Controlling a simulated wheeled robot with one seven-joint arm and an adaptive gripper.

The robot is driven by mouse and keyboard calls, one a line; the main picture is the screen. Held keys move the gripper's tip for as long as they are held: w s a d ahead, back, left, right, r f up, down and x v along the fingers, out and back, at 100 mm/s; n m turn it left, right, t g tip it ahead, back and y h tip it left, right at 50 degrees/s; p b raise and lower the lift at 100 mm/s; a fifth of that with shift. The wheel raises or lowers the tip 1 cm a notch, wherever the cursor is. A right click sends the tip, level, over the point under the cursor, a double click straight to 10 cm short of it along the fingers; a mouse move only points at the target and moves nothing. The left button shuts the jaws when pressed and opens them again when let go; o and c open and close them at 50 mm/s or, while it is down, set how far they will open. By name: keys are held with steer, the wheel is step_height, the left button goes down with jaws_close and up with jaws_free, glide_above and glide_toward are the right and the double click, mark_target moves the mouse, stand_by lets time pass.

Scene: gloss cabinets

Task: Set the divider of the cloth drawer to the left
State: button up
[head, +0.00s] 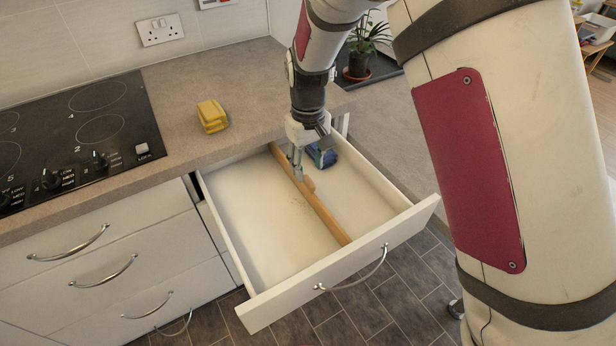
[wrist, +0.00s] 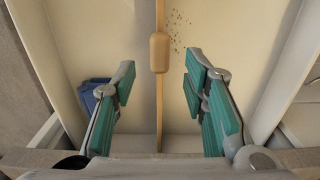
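The open drawer (head: 262,292) has a pale floor. A wooden divider (head: 327,219) runs from back to front near its middle, with a rounded wooden grip (head: 308,184) on it. The divider (wrist: 159,110) and its grip (wrist: 158,52) also show in the wrist view. A blue folded item, perhaps the cloth (head: 322,155), lies at the back right of the drawer; it shows at left in the wrist view (wrist: 90,95). My gripper (head: 298,174) is over the back part of the divider. Its fingers (wrist: 160,85) are open on either side of the divider, apart from it.
A yellow sponge-like block (head: 212,116) sits on the countertop (head: 190,75) beside the black hob (head: 80,135). Closed drawers (head: 100,250) are at left. Small dark specks (wrist: 178,30) lie on the drawer floor. The left compartment looks otherwise empty.

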mark_target(308, 180)
steer(key=shift+f, duration=2.55)
jaws_close()
